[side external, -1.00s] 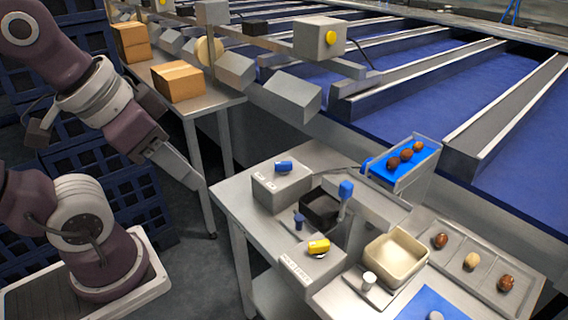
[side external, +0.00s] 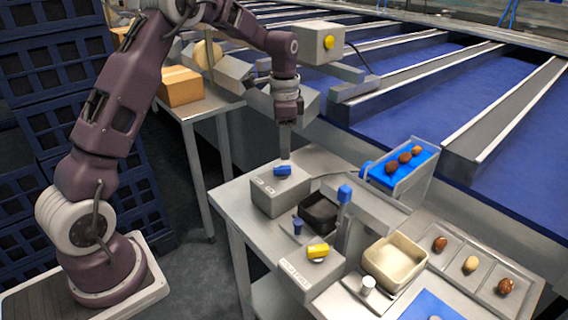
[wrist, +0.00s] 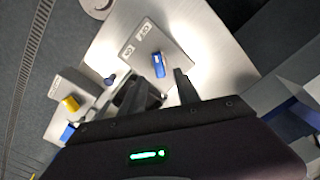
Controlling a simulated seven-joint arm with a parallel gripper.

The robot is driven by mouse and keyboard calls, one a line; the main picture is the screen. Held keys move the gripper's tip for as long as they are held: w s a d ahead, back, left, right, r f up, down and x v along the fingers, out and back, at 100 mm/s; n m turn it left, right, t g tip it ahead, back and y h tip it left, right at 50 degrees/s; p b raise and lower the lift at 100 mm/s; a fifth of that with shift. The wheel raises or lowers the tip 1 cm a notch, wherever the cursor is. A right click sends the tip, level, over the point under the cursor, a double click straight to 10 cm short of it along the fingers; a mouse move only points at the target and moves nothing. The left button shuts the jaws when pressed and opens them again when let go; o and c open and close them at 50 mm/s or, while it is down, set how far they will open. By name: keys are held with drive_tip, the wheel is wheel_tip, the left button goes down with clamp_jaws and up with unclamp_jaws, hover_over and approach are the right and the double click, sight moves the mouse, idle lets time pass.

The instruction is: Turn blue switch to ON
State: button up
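The blue switch (side external: 283,171) is a small blue knob on top of a grey box (side external: 279,195) at the back left of the metal table. In the wrist view the blue switch (wrist: 158,66) lies just beyond and between my fingertips, with two small labels on the box top beside it, too small to read surely. My gripper (side external: 285,156) points down just above the switch, and its fingers overlap in the side view. In the wrist view my gripper (wrist: 160,76) has its two fingers apart with nothing between them. I cannot tell whether it touches the knob.
A yellow knob (side external: 318,250) sits on another labelled box in front. A beige bin (side external: 394,262), a tray of dates (side external: 472,264) and a small blue conveyor (side external: 402,161) are to the right.

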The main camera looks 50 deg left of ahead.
sight(284, 166)
wheel_tip(284, 166, down, 6)
drive_tip(key=shift+f, duration=0.1)
clamp_jaws()
